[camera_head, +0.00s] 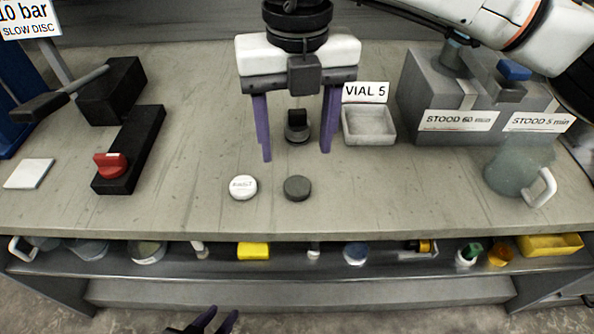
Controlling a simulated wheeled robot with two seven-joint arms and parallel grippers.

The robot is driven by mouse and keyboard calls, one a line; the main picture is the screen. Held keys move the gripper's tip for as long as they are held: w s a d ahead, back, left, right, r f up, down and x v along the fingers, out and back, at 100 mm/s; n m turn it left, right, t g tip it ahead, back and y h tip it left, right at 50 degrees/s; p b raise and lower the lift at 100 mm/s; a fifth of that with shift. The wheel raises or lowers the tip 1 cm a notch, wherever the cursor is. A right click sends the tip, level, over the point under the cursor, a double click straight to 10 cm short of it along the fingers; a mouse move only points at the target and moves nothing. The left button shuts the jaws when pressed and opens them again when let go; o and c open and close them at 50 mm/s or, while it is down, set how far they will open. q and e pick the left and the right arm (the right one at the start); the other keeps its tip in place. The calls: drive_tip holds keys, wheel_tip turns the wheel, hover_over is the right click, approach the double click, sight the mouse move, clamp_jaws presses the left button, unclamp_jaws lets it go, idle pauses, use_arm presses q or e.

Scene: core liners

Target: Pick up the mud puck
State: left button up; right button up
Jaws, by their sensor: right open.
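A dark grey round puck (297,188), which looks like the mud puck, lies flat on the bench. A white lettered disc (243,187) lies just left of it. My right gripper (296,155) is open, with its purple fingers pointing down, spread wide and empty in this view. The dark puck is in front of the fingers, nearer the bench's front edge and apart from them. A small dark round piece with a black block on top (298,132) shows between the fingers, farther back. My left gripper (216,320) shows only its purple fingertips at the bottom edge, below the bench.
A VIAL 5 tray (369,138) stands close right of the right gripper. Grey labelled blocks (430,90) and a glass vessel with a white handle (520,175) stand right. A black bar with a red knob (130,150) is left. A shelf (300,268) below holds several items.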

sight(298, 187)
wheel_tip(298, 187, down, 4)
drive_tip(key=shift+d+f+p, duration=0.1)
drive_tip(key=shift+d+p, duration=0.05)
drive_tip(key=shift+p, duration=0.15)
wheel_tip(298, 187, down, 6)
drive_tip(key=shift+w+r+p, duration=0.1)
drive_tip(key=shift+w+p, duration=0.05)
drive_tip(key=shift+p, duration=0.5)
drive_tip(key=c, duration=1.1)
